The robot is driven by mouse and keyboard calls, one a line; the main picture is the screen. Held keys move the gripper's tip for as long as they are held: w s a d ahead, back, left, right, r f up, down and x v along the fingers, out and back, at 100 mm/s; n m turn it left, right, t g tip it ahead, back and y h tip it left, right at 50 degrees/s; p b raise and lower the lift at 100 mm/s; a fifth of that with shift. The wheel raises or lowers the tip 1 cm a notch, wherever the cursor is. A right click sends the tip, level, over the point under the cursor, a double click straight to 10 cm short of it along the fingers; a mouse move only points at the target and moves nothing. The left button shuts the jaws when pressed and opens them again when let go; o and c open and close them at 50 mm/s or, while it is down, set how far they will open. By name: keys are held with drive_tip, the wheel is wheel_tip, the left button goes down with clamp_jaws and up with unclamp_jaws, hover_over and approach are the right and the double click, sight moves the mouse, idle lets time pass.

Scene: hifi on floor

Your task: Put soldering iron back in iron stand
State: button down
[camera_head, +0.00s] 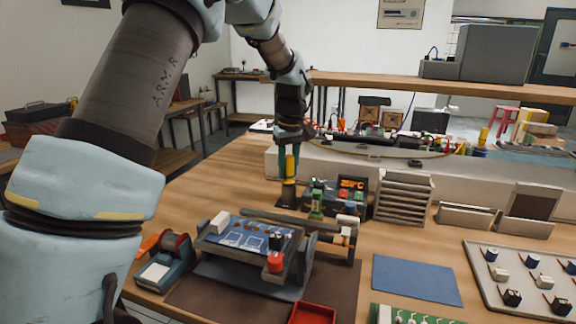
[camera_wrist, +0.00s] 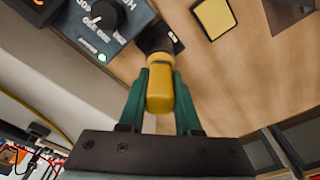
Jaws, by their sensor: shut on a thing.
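The soldering iron has a yellow handle (camera_head: 290,165), which also shows in the wrist view (camera_wrist: 160,88). My gripper (camera_head: 289,153) points down over the bench, its green fingers (camera_wrist: 160,72) shut on the handle from both sides. The iron hangs about upright. A dark stand (camera_head: 289,196) is directly below it, left of the soldering station. In the wrist view, a dark round part and a black square piece (camera_wrist: 172,36) show beyond the handle. The tip is hidden, and I cannot tell how deep it sits in the stand.
The soldering station (camera_head: 352,183) with a lit display stands just right of the stand. A yellow pad (camera_wrist: 213,17) lies close by. A circuit board holder (camera_head: 248,240) and solder spool (camera_head: 176,244) are nearer the front. A blue mat (camera_head: 417,280) lies to the right.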

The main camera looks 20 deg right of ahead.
sight(288, 156)
drive_tip(key=shift+f, duration=0.1)
drive_tip(key=c, duration=0.5)
unclamp_jaws()
drive_tip(key=o, duration=0.5)
drive_tip(key=shift+r+p, duration=2.85)
drive_tip(key=shift+r, duration=0.7)
drive_tip(key=shift+s, duration=0.1)
